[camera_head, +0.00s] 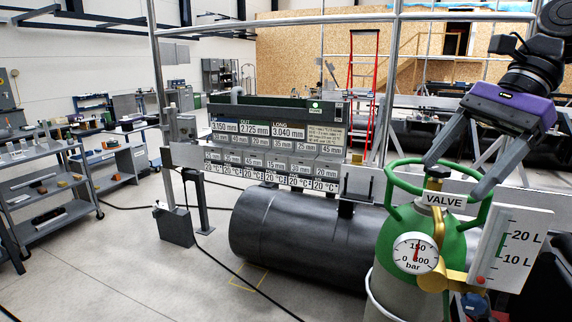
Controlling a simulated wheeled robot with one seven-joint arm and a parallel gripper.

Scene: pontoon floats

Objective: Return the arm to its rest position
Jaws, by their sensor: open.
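My gripper (457,178) is at the right, under my arm with its purple body. Its two grey fingers are spread apart and point down and left at the top of a green-and-grey gas cylinder (397,283). One fingertip is close to the brass valve (437,184) with its dark top, and the other is by the right side of the green guard ring (388,181). The rest position is not marked in view.
A gauge (415,253) and a white 20 L/10 L scale panel (512,246) are on the cylinder's front. A dark pontoon float (290,235) lies behind, under a rail with labelled boxes. A red ladder (362,80) stands further back.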

